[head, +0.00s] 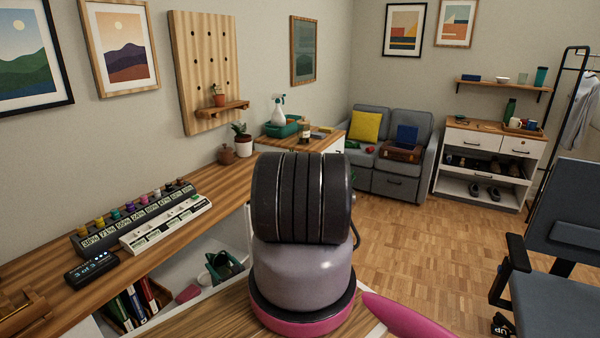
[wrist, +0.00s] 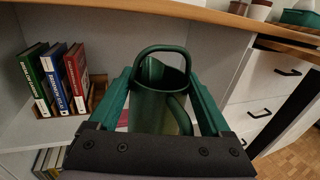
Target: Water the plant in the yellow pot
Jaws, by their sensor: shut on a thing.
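A dark green watering can (wrist: 158,108) with a looped handle stands upright between my gripper's fingers in the wrist view. My gripper (wrist: 160,82) is shut on it, one finger on each side. Whether the can's base touches the shelf is hidden. In the head view, a dark green shape (head: 222,264) at the shelf under the desk looks like the can; my arm covers most of my gripper. A plant in a white pot (head: 244,146) stands on the desk, and one in a terracotta pot (head: 218,99) sits on the pegboard ledge. I see no clearly yellow pot.
The wooden desk top (head: 165,248) overhangs the shelf. Books (wrist: 55,82) stand left of the can, and white drawers (wrist: 268,95) are to its right. A pink item (head: 188,292) lies on the shelf. An office chair (head: 555,290) stands at right; the middle floor is clear.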

